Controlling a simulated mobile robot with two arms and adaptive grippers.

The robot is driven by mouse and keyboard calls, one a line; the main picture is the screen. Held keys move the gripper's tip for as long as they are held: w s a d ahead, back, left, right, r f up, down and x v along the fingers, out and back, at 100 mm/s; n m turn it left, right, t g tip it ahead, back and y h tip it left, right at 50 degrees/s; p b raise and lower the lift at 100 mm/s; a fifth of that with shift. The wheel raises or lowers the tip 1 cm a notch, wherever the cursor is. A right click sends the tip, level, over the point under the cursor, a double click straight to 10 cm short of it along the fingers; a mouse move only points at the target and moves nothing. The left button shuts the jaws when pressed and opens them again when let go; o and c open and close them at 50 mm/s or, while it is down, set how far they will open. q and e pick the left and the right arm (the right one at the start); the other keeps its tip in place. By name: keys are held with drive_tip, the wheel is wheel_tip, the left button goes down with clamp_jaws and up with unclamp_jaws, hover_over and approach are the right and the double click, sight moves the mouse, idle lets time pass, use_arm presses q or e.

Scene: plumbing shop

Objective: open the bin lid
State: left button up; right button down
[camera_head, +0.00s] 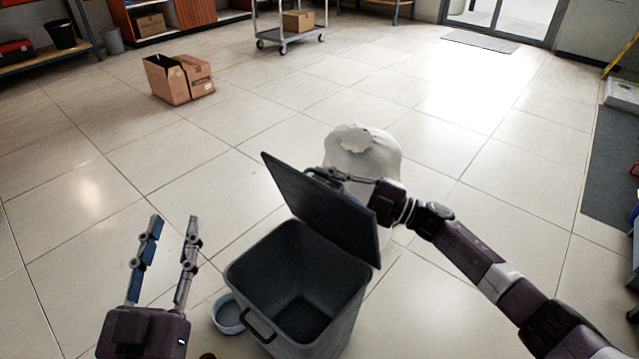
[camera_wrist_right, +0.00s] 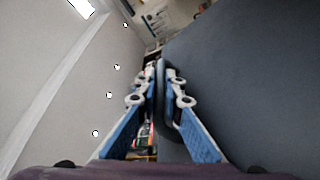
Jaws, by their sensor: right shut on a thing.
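The dark grey bin (camera_head: 300,262) stands on the floor, and its inside shows empty. Its lid (camera_head: 322,208) is raised and tilted up at the bin's far side, leaving the mouth uncovered. My right gripper (camera_head: 320,174) is behind the lid. In the right wrist view the lid (camera_wrist_right: 245,70) fills the right side, and my right gripper's fingers are closed around its dark loop handle (camera_wrist_right: 160,90). My left gripper (camera_head: 174,226) is open and empty, pointing up to the left of the bin, apart from it.
A white sack (camera_head: 375,150) stands behind the lid. A grey-blue bowl (camera_head: 229,314) sits at the bin's left side. A cardboard box (camera_head: 180,80) lies further back, and a trolley (camera_head: 290,35) stands beyond.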

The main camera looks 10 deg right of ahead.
drive_tip(key=shift+d, duration=0.1)
drive_tip(key=c, duration=2.3)
unclamp_jaws()
drive_tip(key=v, duration=1.2)
